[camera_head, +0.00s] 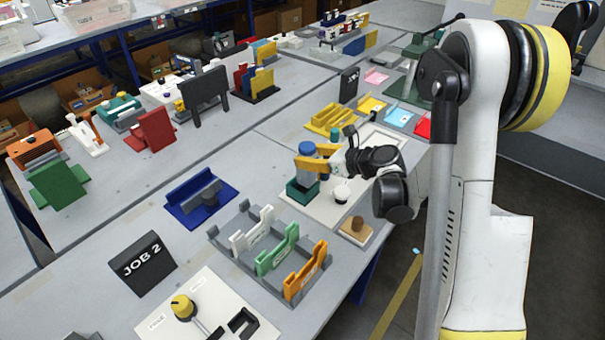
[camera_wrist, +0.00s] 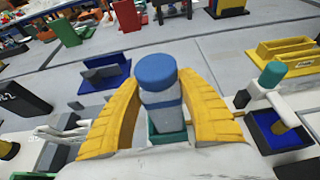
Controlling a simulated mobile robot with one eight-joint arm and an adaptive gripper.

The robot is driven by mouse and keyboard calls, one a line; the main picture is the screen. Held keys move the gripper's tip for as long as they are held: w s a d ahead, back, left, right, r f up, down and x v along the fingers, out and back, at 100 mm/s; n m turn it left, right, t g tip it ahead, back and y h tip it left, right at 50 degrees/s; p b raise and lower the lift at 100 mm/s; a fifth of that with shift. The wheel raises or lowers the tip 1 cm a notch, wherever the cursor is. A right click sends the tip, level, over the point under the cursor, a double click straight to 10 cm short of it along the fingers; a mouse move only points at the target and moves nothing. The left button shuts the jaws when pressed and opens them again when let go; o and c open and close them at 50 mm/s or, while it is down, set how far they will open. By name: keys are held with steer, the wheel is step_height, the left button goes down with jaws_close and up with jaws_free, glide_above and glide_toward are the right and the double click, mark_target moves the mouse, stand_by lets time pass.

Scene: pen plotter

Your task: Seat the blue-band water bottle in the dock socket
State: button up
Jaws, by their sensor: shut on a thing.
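The water bottle (camera_head: 307,161) is grey with a blue top and stands upright between the yellow fingers of my gripper (camera_head: 312,163). In the wrist view the bottle (camera_wrist: 157,80) is between both curved fingers of my gripper (camera_wrist: 160,108), which are shut on it. A green square socket (camera_head: 302,192) is under the bottle. In the wrist view the green socket (camera_wrist: 168,137) shows around and behind the bottle's lower part. The bottle's bottom end is hidden, so I cannot tell how deep it sits.
A blue holder (camera_head: 201,201) lies to the left. A grey rack with white, green and orange holders (camera_head: 270,250) is in front. A yellow tray (camera_head: 328,118) is behind.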

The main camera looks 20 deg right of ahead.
steer(key=shift+w+a+f, duration=0.2)
steer(key=shift+a+f, duration=0.25)
steer(key=shift+a, duration=0.15)
steer(key=shift+f+b, duration=1)
steer(key=shift+f, duration=0.85)
steer(key=shift+f, duration=0.25)
steer(key=o, duration=1.4)
steer(key=shift+r, duration=0.1)
steer(key=shift+c, duration=0.2)
steer(key=shift+r, duration=0.1)
